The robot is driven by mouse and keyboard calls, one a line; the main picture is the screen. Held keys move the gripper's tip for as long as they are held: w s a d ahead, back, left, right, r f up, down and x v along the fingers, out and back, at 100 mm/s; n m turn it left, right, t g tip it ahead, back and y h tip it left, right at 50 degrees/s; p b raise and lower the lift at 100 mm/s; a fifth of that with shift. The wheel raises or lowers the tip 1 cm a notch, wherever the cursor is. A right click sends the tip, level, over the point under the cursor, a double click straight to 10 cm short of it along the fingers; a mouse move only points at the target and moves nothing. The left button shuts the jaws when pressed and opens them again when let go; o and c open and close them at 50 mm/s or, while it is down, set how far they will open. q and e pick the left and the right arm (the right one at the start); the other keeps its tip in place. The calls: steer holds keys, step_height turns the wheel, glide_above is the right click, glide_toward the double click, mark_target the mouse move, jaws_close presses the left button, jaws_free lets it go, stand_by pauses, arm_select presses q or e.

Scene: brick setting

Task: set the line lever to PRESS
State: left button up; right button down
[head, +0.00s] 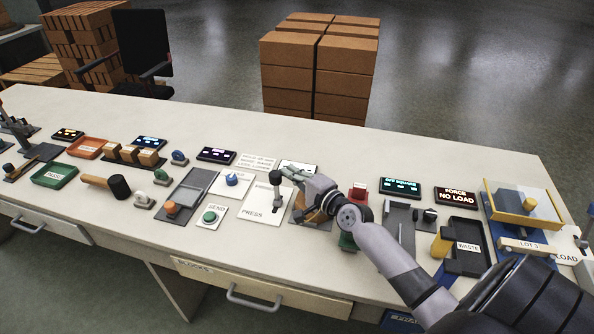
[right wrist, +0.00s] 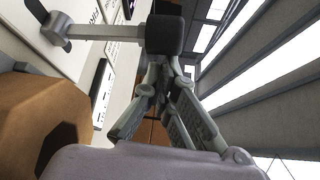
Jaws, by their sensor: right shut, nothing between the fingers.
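The line lever (head: 277,199) stands at the right side of a white plate (head: 258,215) marked PRESS at its near end; the upper label is too small to read surely. The lever has a grey shaft and a black knob. My right gripper (head: 284,172) is shut and empty beside the knob. In the right wrist view the black knob (right wrist: 165,35) lies just beyond the shut fingertips (right wrist: 160,75), with the shaft (right wrist: 108,31) running left to its base. I cannot tell whether fingers and knob touch. My left gripper is not in view.
A green SEND button (head: 210,217) and a blue knob (head: 232,179) are left of the plate. A brown block (head: 312,215) sits under my right wrist. A red-topped device (head: 359,190) and WASTE tray (head: 466,247) are farther right. The table's front strip is mostly clear.

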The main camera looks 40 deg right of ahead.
mark_target(281, 179)
steer(key=shift+s+a+f+n+t, duration=0.1)
steer(key=shift+s+a+n+t, duration=0.35)
steer(key=shift+s+a, duration=0.85)
steer(key=shift+a, duration=0.1)
steer(key=s+d, duration=0.1)
steer(key=s, duration=1.1)
steer(key=shift+d, duration=0.15)
